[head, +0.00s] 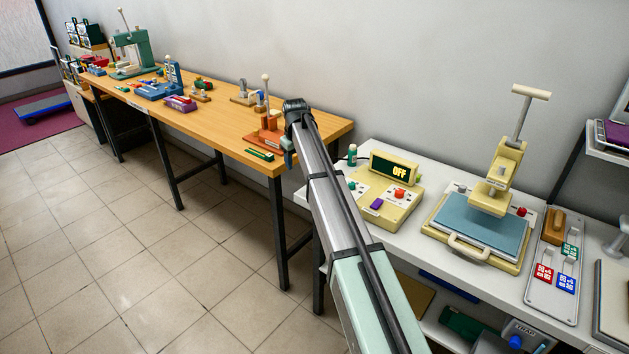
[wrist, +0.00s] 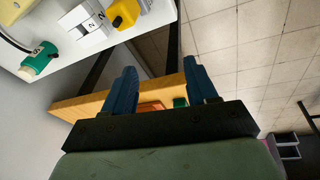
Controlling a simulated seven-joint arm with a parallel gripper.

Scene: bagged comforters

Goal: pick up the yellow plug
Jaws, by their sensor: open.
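A yellow block-like piece with a dark spot, which looks like the yellow plug (wrist: 124,12), shows at the top of the wrist view. It sits near the edge of the white table (wrist: 120,36), beside white blocks marked 2 (wrist: 84,18). I cannot make it out in the head view, where my arm covers part of that area. My gripper (wrist: 162,84) has its two blue fingers spread apart with nothing held between them. The fingers are apart from the yellow piece.
A green bottle (wrist: 38,62) stands on the white table; a cream console (head: 396,203) reading OFF is near it. A cream press (head: 489,215) is farther right. The wooden table (head: 225,125) holds an orange-based device (head: 266,137) and several tools. Floor tiles at left are clear.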

